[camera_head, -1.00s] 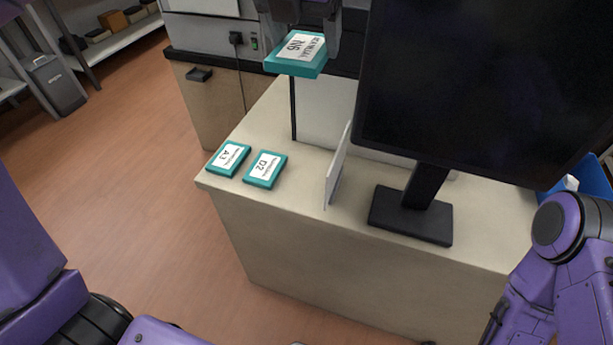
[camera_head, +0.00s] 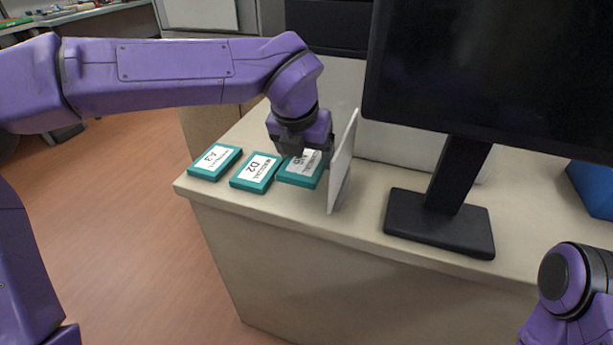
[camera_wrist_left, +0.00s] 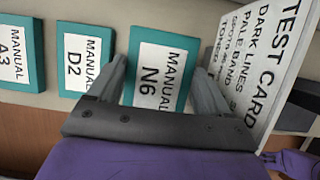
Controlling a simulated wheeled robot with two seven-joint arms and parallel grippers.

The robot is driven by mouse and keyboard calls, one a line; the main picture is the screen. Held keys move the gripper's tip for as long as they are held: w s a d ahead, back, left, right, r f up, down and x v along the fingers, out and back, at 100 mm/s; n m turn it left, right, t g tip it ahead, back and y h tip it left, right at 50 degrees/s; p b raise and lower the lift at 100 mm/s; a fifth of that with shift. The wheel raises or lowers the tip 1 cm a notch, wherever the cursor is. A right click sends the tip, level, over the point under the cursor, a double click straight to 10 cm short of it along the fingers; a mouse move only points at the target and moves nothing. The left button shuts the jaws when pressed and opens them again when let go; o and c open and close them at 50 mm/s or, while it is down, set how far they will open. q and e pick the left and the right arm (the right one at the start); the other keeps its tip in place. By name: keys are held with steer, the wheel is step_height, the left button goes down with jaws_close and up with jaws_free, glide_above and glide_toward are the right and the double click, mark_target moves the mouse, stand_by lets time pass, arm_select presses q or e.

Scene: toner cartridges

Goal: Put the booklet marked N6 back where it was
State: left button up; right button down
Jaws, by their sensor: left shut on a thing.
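The teal booklet marked N6 (camera_head: 301,172) is at the right end of a row on the beige counter, beside the D2 booklet (camera_head: 256,172). The A3 booklet (camera_head: 214,162) lies at the left end. In the left wrist view, N6 (camera_wrist_left: 160,72) sits between the two fingers of my left gripper (camera_wrist_left: 162,85), which is shut on it. I cannot tell whether N6 touches the counter. In the head view my left gripper (camera_head: 305,150) covers its far part. My right gripper is not in view.
A white upright card (camera_head: 342,165) stands just right of N6; the left wrist view shows it reads TEST CARD (camera_wrist_left: 262,60). A black monitor (camera_head: 440,222) stands further right. A blue bin (camera_head: 590,188) is at the far right. The counter's front edge is close to the booklets.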

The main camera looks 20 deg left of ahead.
mark_target(306, 172)
arm_select(q)
step_height(306, 172, down, 4)
steer(key=shift+f+b, duration=0.2)
steer(key=shift+b, duration=0.3)
steer(key=shift+f, duration=0.25)
steer(key=o, duration=1.1)
steer(key=shift+s, duration=0.1)
steer(key=shift+r, duration=0.2)
steer(key=p+v, duration=0.2)
steer(key=v, duration=1)
steer(key=shift+r+p, duration=0.15)
steer(key=shift+p, duration=0.15)
